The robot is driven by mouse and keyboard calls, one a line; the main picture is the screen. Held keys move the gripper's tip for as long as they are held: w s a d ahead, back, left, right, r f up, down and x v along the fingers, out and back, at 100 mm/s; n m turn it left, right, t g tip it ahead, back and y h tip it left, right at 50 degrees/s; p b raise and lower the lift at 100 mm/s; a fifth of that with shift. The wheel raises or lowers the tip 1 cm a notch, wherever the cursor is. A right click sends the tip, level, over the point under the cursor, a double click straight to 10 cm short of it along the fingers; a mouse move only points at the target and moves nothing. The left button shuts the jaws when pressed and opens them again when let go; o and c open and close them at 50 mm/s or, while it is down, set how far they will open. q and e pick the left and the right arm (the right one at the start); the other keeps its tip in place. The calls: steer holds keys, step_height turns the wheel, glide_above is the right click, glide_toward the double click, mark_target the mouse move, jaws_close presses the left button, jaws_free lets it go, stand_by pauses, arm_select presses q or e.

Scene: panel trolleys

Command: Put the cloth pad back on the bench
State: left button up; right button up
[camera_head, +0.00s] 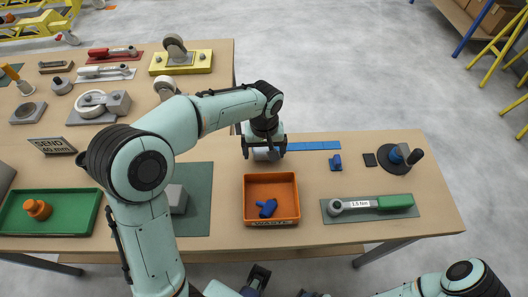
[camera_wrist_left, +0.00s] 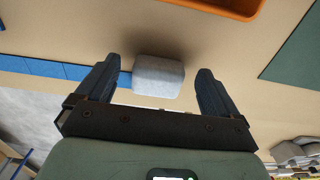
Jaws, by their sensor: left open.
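The cloth pad, a small pale grey block with rounded edges, lies at the left end of the blue strip. It shows between my fingers in the left wrist view (camera_wrist_left: 158,75) and, partly covered by the gripper, in the head view (camera_head: 266,154). My left gripper (camera_head: 264,150) points down over it. Its two dark fingers (camera_wrist_left: 155,90) are open, with a clear gap on each side of the pad. The pad appears to rest on the wooden bench (camera_head: 310,172).
An orange bin (camera_head: 272,223) holding a blue piece stands just in front of the pad. The blue strip (camera_head: 315,146) runs to its right. A torque wrench (camera_head: 372,204) lies on a green mat at the right. A green tray (camera_head: 62,229) is at the left.

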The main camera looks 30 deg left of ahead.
mark_target(264, 155)
arm_select(q)
step_height(264, 155, up, 10)
steer(key=p, duration=0.1)
steer(key=shift+r, duration=0.2)
steer(key=shift+s+d, duration=0.1)
stand_by(0.4)
